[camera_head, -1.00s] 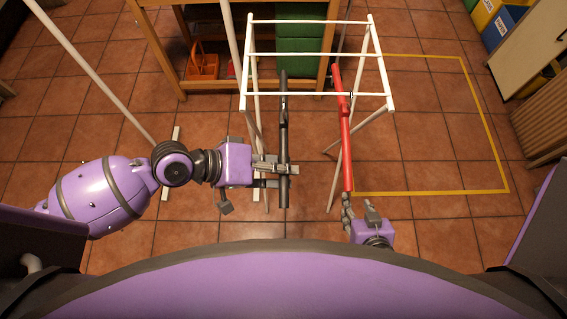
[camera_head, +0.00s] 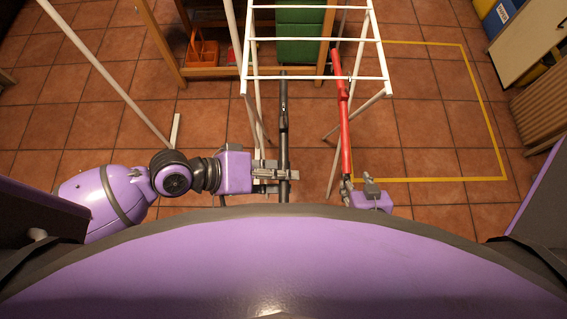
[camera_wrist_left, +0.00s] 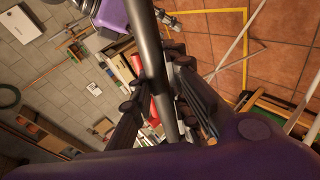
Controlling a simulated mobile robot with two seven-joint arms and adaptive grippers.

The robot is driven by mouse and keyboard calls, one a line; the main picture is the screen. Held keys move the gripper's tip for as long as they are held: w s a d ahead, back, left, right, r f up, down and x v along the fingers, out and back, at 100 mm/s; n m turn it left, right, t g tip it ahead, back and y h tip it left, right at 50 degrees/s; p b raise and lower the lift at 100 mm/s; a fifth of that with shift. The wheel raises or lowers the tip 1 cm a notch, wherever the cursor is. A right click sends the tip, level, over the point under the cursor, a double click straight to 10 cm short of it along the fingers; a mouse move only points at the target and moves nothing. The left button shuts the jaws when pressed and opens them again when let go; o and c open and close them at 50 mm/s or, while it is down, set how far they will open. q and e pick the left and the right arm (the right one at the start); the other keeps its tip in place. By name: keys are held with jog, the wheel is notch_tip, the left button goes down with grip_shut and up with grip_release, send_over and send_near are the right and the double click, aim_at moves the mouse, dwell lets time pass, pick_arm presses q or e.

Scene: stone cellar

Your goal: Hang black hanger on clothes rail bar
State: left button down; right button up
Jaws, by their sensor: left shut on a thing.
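The black hanger (camera_head: 284,140) shows edge-on from above as a long dark bar. My left gripper (camera_head: 285,180) is shut on it near its near end; the left wrist view shows the dark bar (camera_wrist_left: 150,60) passing between the fingers (camera_wrist_left: 168,105). The white clothes rail (camera_head: 315,78) stands ahead, with several parallel bars. The hanger's far end reaches close to the nearest bar in the picture; I cannot tell contact. A red hanger (camera_head: 345,130) lies right of the black one, overlapping the rail. My right gripper (camera_head: 347,188) is at its near end; its grip is unclear.
A wooden shelf with an orange caddy (camera_head: 204,55) and green boxes (camera_head: 299,43) stands behind the rail. A white pole (camera_head: 105,75) slants at the left. Yellow floor tape (camera_head: 485,105) and a radiator (camera_head: 540,110) are at the right. Tiled floor between is clear.

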pick_arm(q)
jog(key=s, duration=1.1)
jog(key=shift+s, duration=0.25)
dwell(0.3)
dwell(1.1)
